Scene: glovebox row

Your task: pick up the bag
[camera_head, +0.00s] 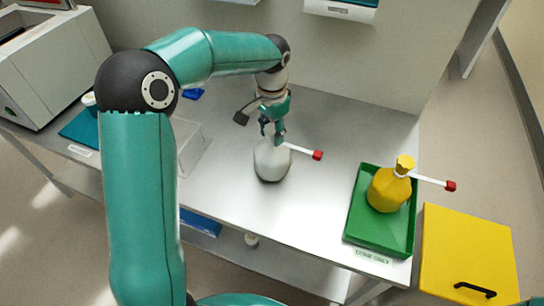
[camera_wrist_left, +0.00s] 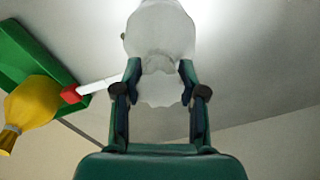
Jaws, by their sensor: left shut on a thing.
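A white, rounded bag (camera_head: 271,162) with a gathered neck is at the middle of the metal bench. A white tie with a red end (camera_head: 317,155) sticks out to its right. My left gripper (camera_head: 274,135) comes down from above and is shut on the bag's neck. In the left wrist view the white bag (camera_wrist_left: 160,32) has its neck between the two fingers (camera_wrist_left: 160,75). I cannot tell whether its base touches the bench. A second bag, yellow (camera_head: 388,190), with a similar red-ended tie, stands in a green tray (camera_head: 355,222) to the right. My right gripper is not in view.
A clear box (camera_head: 192,148) stands left of the white bag, with a teal mat (camera_head: 80,130) farther left. A grey machine (camera_head: 50,65) is at the far left. A yellow bin (camera_head: 468,250) stands beyond the bench's right end. Bare bench lies between bag and tray.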

